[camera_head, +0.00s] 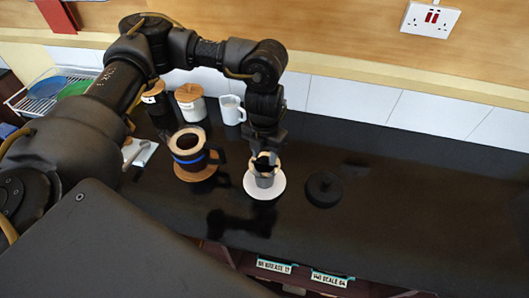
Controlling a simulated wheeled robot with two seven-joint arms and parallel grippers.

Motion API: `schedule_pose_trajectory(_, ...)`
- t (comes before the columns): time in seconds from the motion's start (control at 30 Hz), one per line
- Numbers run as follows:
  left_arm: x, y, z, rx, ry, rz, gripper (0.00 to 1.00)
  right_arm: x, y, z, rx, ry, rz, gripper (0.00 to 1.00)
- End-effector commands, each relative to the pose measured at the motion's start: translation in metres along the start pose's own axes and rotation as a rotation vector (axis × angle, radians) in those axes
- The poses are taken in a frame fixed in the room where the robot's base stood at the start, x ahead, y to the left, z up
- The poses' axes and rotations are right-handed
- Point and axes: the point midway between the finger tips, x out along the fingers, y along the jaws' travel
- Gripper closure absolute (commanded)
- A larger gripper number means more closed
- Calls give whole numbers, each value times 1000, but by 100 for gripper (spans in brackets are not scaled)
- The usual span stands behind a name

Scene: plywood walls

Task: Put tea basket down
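A small grey metal tea basket (264,181) with a pale rim appears upright over a white round saucer (251,188) on the dark counter. My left gripper (264,157) points down right at the basket's rim. The fingers overlap the dark opening, so I cannot tell whether they grip the rim or stand apart from it. I also cannot tell whether the basket rests on the saucer or hangs just above it. My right gripper is not in view.
A dark mug with a blue band (187,161) stands on a wooden coaster (200,174) to the left. A round black lid (323,188) lies to the right. Lidded jars (190,104) and a white mug (231,110) stand behind. The counter's right side is clear.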

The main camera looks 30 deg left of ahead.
Motion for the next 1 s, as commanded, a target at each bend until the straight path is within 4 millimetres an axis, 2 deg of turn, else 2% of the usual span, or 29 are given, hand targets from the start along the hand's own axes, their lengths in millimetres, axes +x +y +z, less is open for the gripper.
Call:
schedule_pose_trajectory(0.2,-1,0,0,0,0,0,60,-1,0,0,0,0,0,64)
schedule_pose_trajectory(0.37,-11,0,1,0,-5,0,60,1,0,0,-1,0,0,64)
schedule_pose_trajectory(0.8,-92,0,1,0,-6,1,60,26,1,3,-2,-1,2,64)
schedule_pose_trajectory(1.0,-116,0,1,1,-3,1,60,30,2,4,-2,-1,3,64)
